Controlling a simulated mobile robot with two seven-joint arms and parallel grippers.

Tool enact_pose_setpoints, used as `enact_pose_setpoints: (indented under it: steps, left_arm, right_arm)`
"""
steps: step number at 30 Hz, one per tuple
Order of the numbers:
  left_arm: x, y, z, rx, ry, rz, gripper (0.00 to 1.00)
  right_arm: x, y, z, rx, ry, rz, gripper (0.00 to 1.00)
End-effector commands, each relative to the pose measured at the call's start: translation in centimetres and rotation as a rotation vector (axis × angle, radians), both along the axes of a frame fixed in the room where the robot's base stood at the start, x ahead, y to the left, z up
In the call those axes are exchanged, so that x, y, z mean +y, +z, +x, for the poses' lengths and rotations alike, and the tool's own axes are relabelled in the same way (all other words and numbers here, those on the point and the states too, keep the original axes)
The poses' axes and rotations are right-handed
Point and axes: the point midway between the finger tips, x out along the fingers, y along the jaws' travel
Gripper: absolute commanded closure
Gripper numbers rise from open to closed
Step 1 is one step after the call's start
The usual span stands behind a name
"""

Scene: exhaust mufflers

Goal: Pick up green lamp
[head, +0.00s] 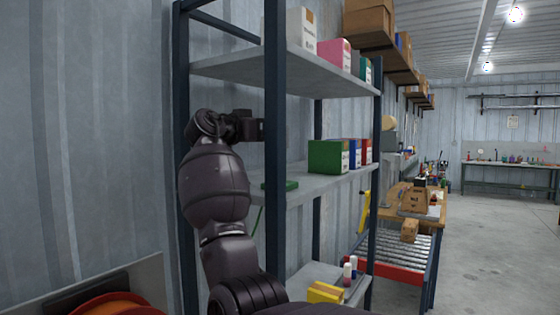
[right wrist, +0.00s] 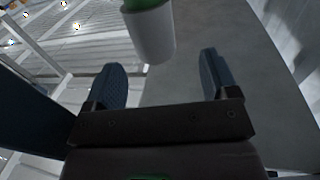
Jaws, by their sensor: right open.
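My left gripper is out of view.
The middle shelf (head: 312,183) holds a green box (head: 328,156) plus blue and red boxes to its right. The upper shelf (head: 290,75) has several boxes. Dark posts (head: 275,120) stand close to my arm. A roller conveyor (head: 395,248) is further right; open floor lies beyond.

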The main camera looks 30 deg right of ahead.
Motion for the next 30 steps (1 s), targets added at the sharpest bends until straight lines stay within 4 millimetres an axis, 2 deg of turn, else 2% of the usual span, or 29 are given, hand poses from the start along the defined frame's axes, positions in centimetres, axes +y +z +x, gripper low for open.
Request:
enact_pose_setpoints:
  steps: [7, 16, 24, 30]
  left_arm:
    - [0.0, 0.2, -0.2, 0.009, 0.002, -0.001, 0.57]
    - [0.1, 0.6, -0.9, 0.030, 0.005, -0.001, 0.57]
    - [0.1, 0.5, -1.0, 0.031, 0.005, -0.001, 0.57]
    - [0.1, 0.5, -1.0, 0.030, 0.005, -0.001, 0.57]
  right_arm:
    - [-1.6, -0.2, 0.2, 0.001, 0.001, 0.001, 0.20]
    - [-5.3, -0.6, 0.6, 0.002, 0.002, 0.000, 0.20]
    - [-5.7, -0.7, 0.7, 0.001, 0.003, 0.000, 0.20]
    - [-5.7, -0.7, 0.7, 0.001, 0.003, 0.000, 0.51]
